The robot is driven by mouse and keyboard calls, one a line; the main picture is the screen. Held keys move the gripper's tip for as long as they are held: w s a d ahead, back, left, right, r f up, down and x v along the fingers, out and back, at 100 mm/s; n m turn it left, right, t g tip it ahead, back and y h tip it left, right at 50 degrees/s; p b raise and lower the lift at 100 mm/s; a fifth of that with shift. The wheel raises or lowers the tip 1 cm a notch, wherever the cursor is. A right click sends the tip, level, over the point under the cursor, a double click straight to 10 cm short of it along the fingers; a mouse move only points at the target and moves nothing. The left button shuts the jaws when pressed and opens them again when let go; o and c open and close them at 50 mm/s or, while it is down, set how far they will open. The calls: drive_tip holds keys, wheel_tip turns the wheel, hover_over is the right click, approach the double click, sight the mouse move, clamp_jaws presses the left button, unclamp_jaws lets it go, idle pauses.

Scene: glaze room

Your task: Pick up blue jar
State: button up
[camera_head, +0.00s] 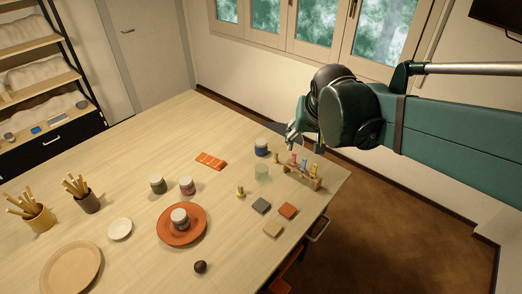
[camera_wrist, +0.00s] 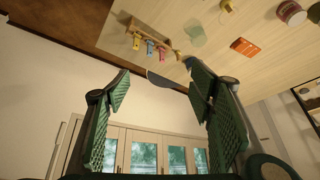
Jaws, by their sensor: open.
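An orange tile sample (camera_head: 211,161) lies left of the jar. Green (camera_head: 158,184) and pink (camera_head: 187,186) jars stand further left. Windows (camera_head: 310,25) line the wall behind.

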drive_tip(key=w+a+f+m, duration=0.1)
drive_tip(key=w+a+f, duration=0.2)
drive_tip(key=w, duration=0.6)
drive_tip(key=m+g+h, duration=0.2)
drive_tip(key=m, duration=0.1)
hover_over(261, 142)
drive_tip(key=s+a, duration=0.2)
wheel_tip(261, 142, down, 20)
drive_tip(key=shift+s+d+r+b, duration=0.1)
drive_tip(key=shift+d+b, duration=0.05)
drive_tip(key=shift+b, duration=0.2)
drive_tip(key=shift+x, duration=1.3)
drive_tip(key=shift+p+x, duration=0.3)
drive_tip(key=shift+x, duration=2.3)
